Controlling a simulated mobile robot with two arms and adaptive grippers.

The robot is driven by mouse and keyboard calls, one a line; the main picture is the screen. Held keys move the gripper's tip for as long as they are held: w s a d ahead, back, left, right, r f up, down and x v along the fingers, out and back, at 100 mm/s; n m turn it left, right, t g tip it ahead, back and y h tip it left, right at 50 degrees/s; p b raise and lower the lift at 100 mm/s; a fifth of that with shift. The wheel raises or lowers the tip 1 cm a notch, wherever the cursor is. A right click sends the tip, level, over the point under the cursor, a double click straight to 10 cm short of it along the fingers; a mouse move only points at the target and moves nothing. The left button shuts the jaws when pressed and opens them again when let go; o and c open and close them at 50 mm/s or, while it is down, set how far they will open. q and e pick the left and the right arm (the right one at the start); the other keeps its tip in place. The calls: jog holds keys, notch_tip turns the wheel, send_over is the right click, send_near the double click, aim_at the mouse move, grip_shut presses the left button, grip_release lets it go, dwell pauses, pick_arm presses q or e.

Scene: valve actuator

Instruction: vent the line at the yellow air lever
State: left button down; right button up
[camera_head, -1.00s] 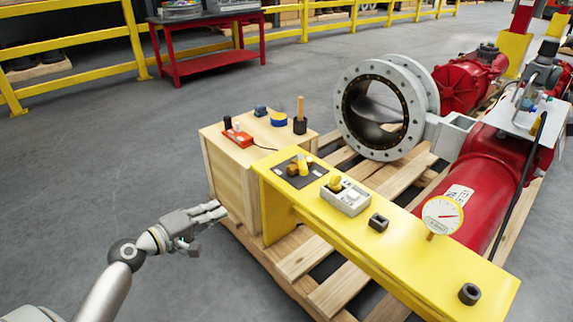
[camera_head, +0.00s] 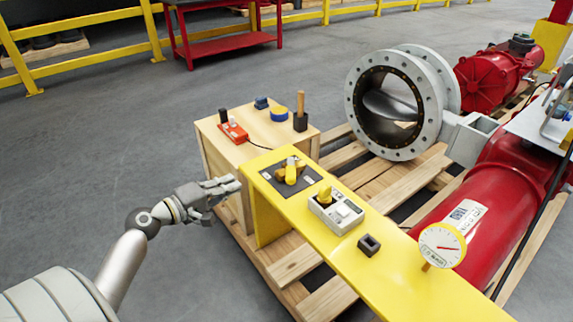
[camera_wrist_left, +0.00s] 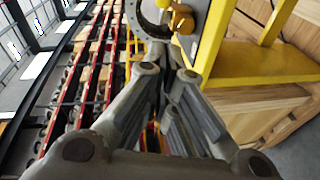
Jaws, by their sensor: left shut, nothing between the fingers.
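The yellow air lever (camera_head: 291,171) stands upright on a dark square plate at the near-left end of the yellow beam (camera_head: 385,262). A brass-coloured fitting shows at its base. My left gripper (camera_head: 234,184) is shut and empty, left of the lever and apart from it, beside the wooden box. In the left wrist view the shut fingers of my left gripper (camera_wrist_left: 170,75) point up the picture, and a yellow knob-like part (camera_wrist_left: 183,19) shows just beyond them. I cannot tell for sure whether that part is the lever. My right gripper is out of view.
A grey switch box (camera_head: 336,210) with a yellow knob, a black square socket (camera_head: 369,245) and a round gauge (camera_head: 441,245) sit along the beam. The wooden box (camera_head: 220,168) carries small tools. A large flanged valve (camera_head: 396,105) stands behind.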

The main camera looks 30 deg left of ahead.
pick_arm(q)
send_near(291, 170)
jog(key=w+a, duration=0.4)
jog(key=a, duration=0.1)
jog(key=d, duration=0.1)
jog(key=w+d+f, duration=0.1)
jog(key=d, duration=0.1)
jog(key=shift+w+f, duration=0.25)
jog(key=shift+w+d+f, duration=0.1)
jog(key=shift+w+d, duration=0.05)
jog(key=shift+d, duration=0.15)
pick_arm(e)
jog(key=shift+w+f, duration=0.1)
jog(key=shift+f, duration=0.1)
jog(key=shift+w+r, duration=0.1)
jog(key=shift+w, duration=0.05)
pick_arm(q)
jog(key=shift+d, duration=0.1)
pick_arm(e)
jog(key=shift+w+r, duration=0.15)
